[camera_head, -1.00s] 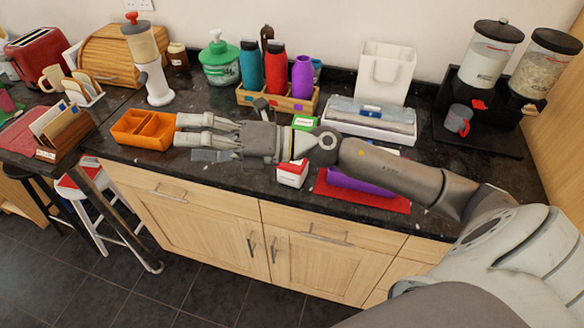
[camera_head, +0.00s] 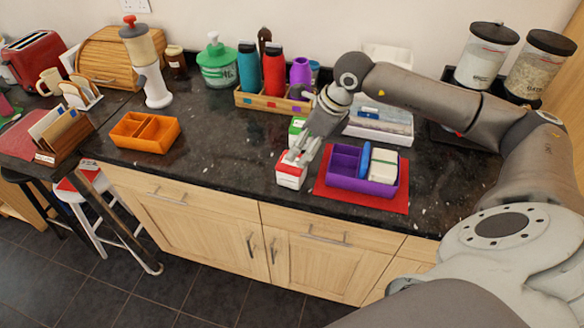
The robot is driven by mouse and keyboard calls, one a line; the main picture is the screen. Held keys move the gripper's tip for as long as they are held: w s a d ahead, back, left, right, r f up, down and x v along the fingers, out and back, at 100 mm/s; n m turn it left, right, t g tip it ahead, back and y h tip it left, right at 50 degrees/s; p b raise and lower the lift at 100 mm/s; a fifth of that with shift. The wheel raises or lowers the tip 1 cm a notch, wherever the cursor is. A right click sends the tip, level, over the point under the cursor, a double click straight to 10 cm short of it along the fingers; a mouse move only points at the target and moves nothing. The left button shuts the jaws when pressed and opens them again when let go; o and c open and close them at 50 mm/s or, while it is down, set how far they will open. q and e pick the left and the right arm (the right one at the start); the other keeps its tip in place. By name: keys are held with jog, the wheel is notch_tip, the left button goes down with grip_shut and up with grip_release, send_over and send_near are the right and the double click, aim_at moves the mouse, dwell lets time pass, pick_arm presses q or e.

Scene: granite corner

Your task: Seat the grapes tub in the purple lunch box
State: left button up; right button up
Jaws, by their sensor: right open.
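The purple lunch box (camera_head: 345,182) sits on a red mat (camera_head: 330,197) near the front edge of the counter. Its left part shows empty compartments; a blue upright piece and a pale tub (camera_head: 383,166) fill its right part. A white tub with a red top (camera_head: 291,178) stands just left of the mat. A green-topped tub (camera_head: 297,126) stands behind it, partly hidden by my gripper. I cannot tell which tub holds grapes. My right gripper (camera_head: 298,158) is open, pointing down over the red-topped tub; I cannot tell if it touches. My left gripper is out of view.
An orange divided box (camera_head: 145,132) stands to the left, with clear counter between it and the tubs. Behind are a wooden bottle crate (camera_head: 275,103) and a white tray (camera_head: 385,133). Dispensers (camera_head: 487,55) stand at the back right.

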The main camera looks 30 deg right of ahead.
aim_at(292, 171)
jog(key=shift+x, duration=1)
jog(key=shift+w+a+f+p, duration=0.2)
jog(key=shift+f+p, duration=0.15)
jog(key=shift+p, duration=0.3)
jog(key=p+x, duration=0.2)
jog(key=x, duration=0.2)
jog(key=shift+d, duration=0.1)
jog(key=shift+w+f, duration=0.1)
jog(key=shift+f, duration=0.15)
jog(key=c, duration=1.2)
